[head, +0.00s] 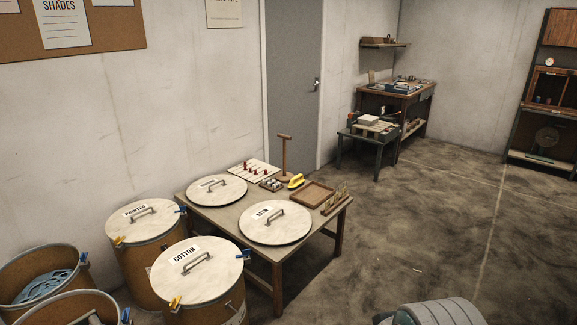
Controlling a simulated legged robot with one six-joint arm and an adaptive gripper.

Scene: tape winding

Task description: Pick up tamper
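A wooden T-shaped tool, which looks like the tamper (284,158), stands upright at the back edge of the low table (213,205), with its crossbar handle on top. Its foot is partly hidden behind the things in front of it. My gripper is not in view. Only a grey rounded part, which seems to be mine, shows at the bottom right, well apart from the tamper.
The table also holds two round lids, including the satin lid (275,222), a yellow tool (296,181), a wooden tray (311,193) and a pegged board (252,170). Lidded drums (197,282) crowd the table's left. The floor (420,230) to its right is open.

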